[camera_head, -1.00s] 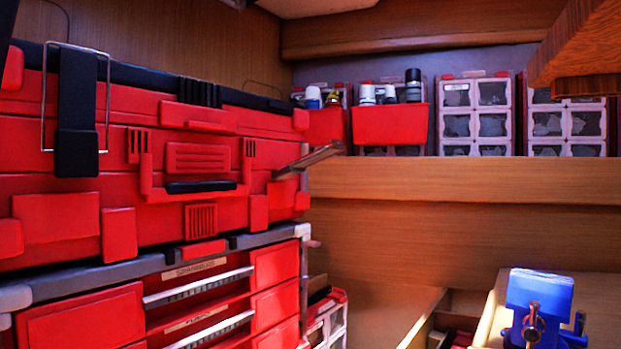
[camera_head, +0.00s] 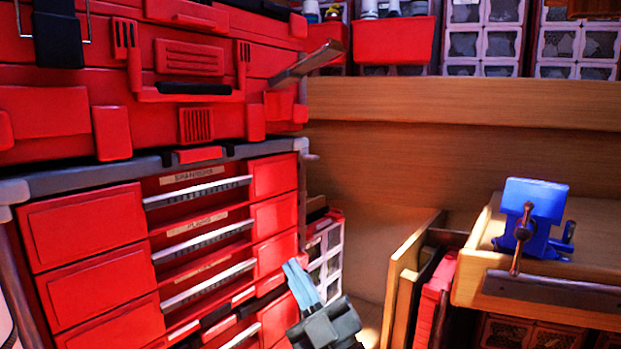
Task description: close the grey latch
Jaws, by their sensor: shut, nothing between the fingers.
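The grey latch (camera_head: 308,64) sticks out to the right from the right end of the upper red toolbox (camera_head: 100,95), tilted upward at its free end. My gripper (camera_head: 290,264) is low in the view, in front of the right side of the red drawer cabinet (camera_head: 155,165). Its pale blue fingers are together, point up and to the left, and hold nothing. The fingertips are well below the latch in the picture and apart from it. The far side of the latch is hidden.
A wooden bench with a blue vise (camera_head: 532,205) stands at the right. A wooden shelf (camera_head: 450,105) carries red bins and small drawer units (camera_head: 483,38) behind. White-framed drawers (camera_head: 325,245) stand beside the cabinet. Space right of the latch, before the wooden wall, looks clear.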

